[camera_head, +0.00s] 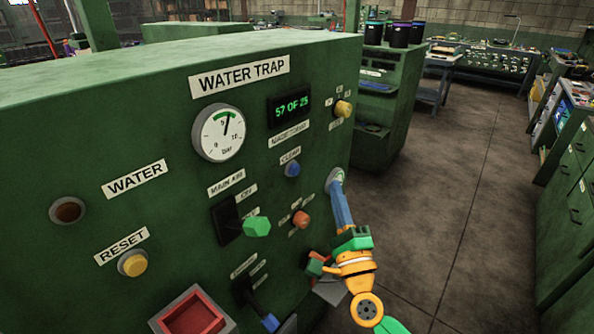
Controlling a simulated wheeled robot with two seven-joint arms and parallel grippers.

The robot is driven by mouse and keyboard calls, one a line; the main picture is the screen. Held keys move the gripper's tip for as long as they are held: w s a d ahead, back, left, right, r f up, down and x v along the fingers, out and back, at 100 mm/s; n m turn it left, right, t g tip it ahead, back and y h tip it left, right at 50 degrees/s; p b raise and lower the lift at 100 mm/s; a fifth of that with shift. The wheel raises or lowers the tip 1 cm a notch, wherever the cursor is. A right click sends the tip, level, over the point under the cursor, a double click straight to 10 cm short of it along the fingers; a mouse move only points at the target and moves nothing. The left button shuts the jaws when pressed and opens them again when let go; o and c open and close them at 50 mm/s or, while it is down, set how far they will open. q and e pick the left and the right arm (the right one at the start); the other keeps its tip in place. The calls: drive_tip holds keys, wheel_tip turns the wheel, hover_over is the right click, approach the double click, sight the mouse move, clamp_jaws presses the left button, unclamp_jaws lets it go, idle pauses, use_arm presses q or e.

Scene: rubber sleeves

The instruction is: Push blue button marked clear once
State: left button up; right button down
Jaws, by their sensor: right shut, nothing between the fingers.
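The blue button (292,169) sits in a grey ring on the green machine panel (165,115), under a small label that reads CLEAR. My right gripper (337,187) is shut and empty, with its narrow blue fingers pointing up toward the panel. Its tips are to the right of and slightly below the blue button in the picture, apart from it. They overlap a pale round fitting (335,175) near the panel's right edge; I cannot tell whether they touch it. My left gripper is out of view.
An orange-red knob (300,219), a green switch handle (257,227) and a yellow knob (343,109) stick out nearby. A yellow reset button (133,263) and a red square part (193,316) are at lower left. The floor (440,200) on the right is clear.

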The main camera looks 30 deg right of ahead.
drive_tip(key=w+a, duration=0.2)
drive_tip(key=w, duration=0.4)
drive_tip(key=shift+w+a+b, duration=0.3)
drive_tip(key=shift+a+b, duration=0.1)
drive_tip(key=shift+w, duration=0.1)
idle(1.6)
drive_tip(key=shift+w+a, duration=0.2)
drive_tip(key=shift+w, duration=0.1)
drive_tip(key=shift+w+a, duration=0.1)
drive_tip(key=shift+w, duration=0.15)
idle(0.7)
drive_tip(key=shift+s+d, duration=0.3)
drive_tip(key=shift+s, duration=0.4)
drive_tip(key=shift+s+d+p, duration=0.2)
drive_tip(key=shift+s+d, duration=0.1)
drive_tip(key=shift+s, duration=0.45)
drive_tip(key=shift+s+d+p, duration=0.15)
drive_tip(key=shift+s+d, duration=0.2)
drive_tip(key=shift+s, duration=0.45)
drive_tip(key=shift+s+d+p, duration=0.2)
drive_tip(key=shift+s+d, duration=0.1)
drive_tip(key=shift+s, duration=0.45)
